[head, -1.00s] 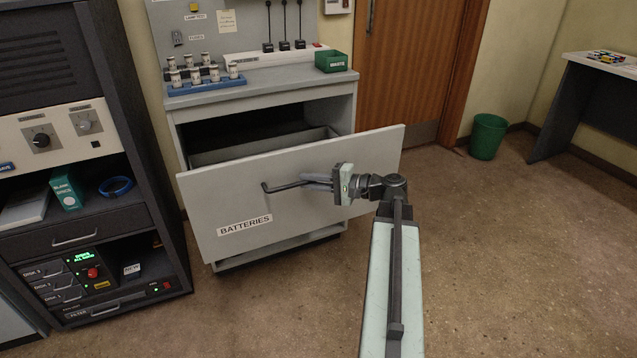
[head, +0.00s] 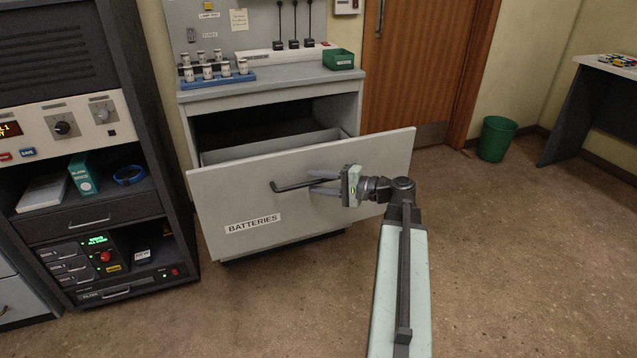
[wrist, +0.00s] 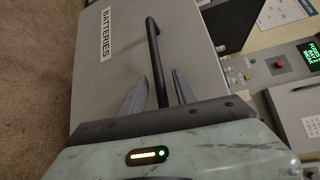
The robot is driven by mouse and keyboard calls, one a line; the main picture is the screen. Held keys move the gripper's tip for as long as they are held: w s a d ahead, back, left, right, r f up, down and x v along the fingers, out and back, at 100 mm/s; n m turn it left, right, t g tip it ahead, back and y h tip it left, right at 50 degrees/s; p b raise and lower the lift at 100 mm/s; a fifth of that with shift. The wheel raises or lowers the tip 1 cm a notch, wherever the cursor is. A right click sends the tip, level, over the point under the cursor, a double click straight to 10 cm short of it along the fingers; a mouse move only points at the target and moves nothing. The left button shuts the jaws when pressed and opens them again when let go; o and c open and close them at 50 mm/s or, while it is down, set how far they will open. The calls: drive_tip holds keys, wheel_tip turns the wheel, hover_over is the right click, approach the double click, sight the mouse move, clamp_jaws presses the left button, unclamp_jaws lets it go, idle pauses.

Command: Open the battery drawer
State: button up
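The battery drawer (head: 330,208) has a wide grey front labelled BATTERIES. It is pulled out from the cabinet, and its inner wall and dark interior show behind the front. Its dark bar handle (head: 290,186) sits on the front and also shows in the wrist view (wrist: 154,50). My gripper (head: 312,181) is at the right part of the handle. In the wrist view my gripper's fingers (wrist: 160,76) are spread on both sides of the bar, with gaps. The right end of the handle is hidden by my gripper.
On the cabinet top stand a blue rack (head: 218,82) of battery-like cylinders and a green bin (head: 338,60). A dark equipment rack (head: 160,170) stands close on the left. A green wastebasket (head: 496,138) is at the back right. The floor (head: 530,260) on the right is clear.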

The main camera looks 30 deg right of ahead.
drive_tip(key=p+v, duration=0.1)
drive_tip(key=v, duration=0.6)
drive_tip(key=shift+s+d, duration=0.2)
drive_tip(key=shift+s, duration=0.1)
idle(0.3)
